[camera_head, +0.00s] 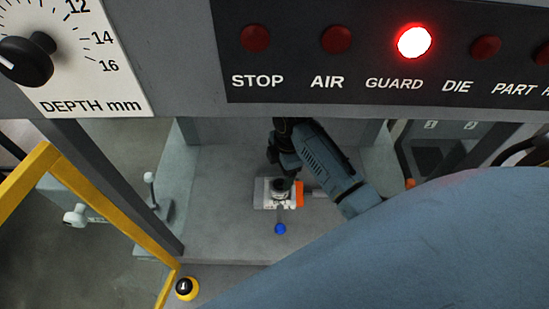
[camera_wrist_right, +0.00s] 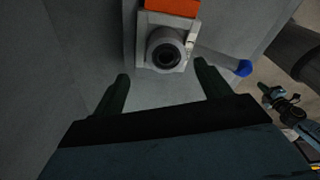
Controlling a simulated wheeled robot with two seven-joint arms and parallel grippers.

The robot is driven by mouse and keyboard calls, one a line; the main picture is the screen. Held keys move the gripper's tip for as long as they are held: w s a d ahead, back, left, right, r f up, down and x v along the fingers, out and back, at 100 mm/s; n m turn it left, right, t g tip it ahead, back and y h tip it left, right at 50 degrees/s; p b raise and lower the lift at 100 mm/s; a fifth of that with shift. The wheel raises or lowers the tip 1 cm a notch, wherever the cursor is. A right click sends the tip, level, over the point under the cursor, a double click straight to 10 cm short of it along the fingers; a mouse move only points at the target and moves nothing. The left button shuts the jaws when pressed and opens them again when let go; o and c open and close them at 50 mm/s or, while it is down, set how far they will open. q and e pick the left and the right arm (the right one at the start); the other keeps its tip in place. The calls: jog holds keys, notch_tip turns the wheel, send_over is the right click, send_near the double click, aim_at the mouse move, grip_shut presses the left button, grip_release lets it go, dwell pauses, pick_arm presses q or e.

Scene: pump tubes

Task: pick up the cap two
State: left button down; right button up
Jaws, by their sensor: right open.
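My right gripper (camera_head: 284,177) is at the small fixture in the machine opening. In the right wrist view its two dark fingers (camera_wrist_right: 162,70) are spread apart with nothing between them. Just beyond the fingertips is a grey round part with a dark centre (camera_wrist_right: 166,54), seated on a pale block (camera_wrist_right: 146,63). I cannot tell for certain whether this round part is cap two. In the head view the pale block (camera_head: 262,194) is partly hidden by the gripper. A small dark blue and black mechanism (camera_wrist_right: 282,102), possibly my left gripper, shows at the right of the wrist view.
An orange block (camera_head: 299,194) adjoins the fixture, with a blue knob (camera_head: 280,229) in front. Yellow guard bars (camera_head: 75,182) and a black and yellow button (camera_head: 186,288) are at left. The indicator panel (camera_head: 380,55) spans the top, GUARD lit.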

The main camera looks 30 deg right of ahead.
aim_at(281, 183)
jog(key=f, duration=0.1)
jog(key=s+f, duration=0.1)
jog(key=f, duration=0.1)
jog(key=shift+s+a+f, duration=0.2)
jog(key=shift+a, duration=0.05)
jog(key=shift+w+f+p, duration=0.25)
jog(key=shift+f+p, duration=0.1)
jog(key=shift+f, duration=0.8)
jog(key=shift+c, duration=0.4)
jog(key=c, duration=0.5)
pick_arm(q)
jog(key=shift+r, duration=0.4)
pick_arm(e)
jog(key=c, duration=0.7)
